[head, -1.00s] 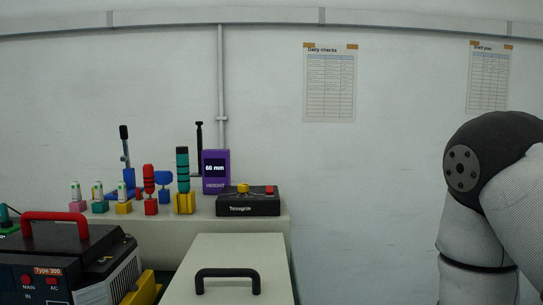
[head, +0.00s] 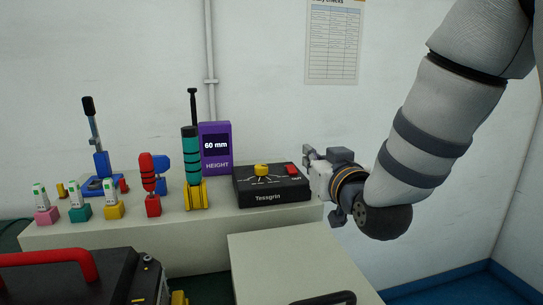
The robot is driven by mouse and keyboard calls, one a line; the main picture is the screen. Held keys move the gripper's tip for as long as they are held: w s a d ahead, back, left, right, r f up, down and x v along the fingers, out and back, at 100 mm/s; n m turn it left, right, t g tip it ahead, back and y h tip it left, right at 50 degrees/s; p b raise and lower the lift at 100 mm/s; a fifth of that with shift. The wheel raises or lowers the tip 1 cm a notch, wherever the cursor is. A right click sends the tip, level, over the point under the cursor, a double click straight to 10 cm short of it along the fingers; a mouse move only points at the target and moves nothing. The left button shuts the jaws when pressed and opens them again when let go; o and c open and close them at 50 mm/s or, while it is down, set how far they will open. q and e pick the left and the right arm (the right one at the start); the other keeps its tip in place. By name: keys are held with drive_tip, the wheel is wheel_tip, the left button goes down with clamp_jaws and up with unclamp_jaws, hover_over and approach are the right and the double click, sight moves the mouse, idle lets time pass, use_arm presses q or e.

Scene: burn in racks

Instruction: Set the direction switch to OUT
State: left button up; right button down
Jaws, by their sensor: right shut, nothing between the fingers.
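The black Tessgrin box (head: 272,197) stands at the right end of the back bench. On its top are a yellow knob (head: 262,170) with small markings around it and a red switch (head: 292,169) near the right edge. I cannot read the markings or tell which part is the direction switch. My right gripper (head: 316,172) is just right of this box, pointing left, shut and empty; its fingertips are close to the box's right side, and I cannot tell whether they touch. My left gripper is not in view.
A purple height display (head: 216,164) reading 60 mm stands behind the box, with coloured tools to its left. A pale cabinet (head: 285,255) is in front. A black case with a red handle (head: 50,264) is at lower left.

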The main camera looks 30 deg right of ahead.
hover_over(295, 173)
drive_tip(key=shift+s+f, duration=0.15)
drive_tip(key=shift+s, duration=0.15)
drive_tip(key=f, duration=0.2)
drive_tip(key=shift+w+f, duration=0.25)
drive_tip(key=shift+f, duration=0.15)
drive_tip(key=shift+w+f, duration=0.1)
drive_tip(key=shift+f, duration=0.45)
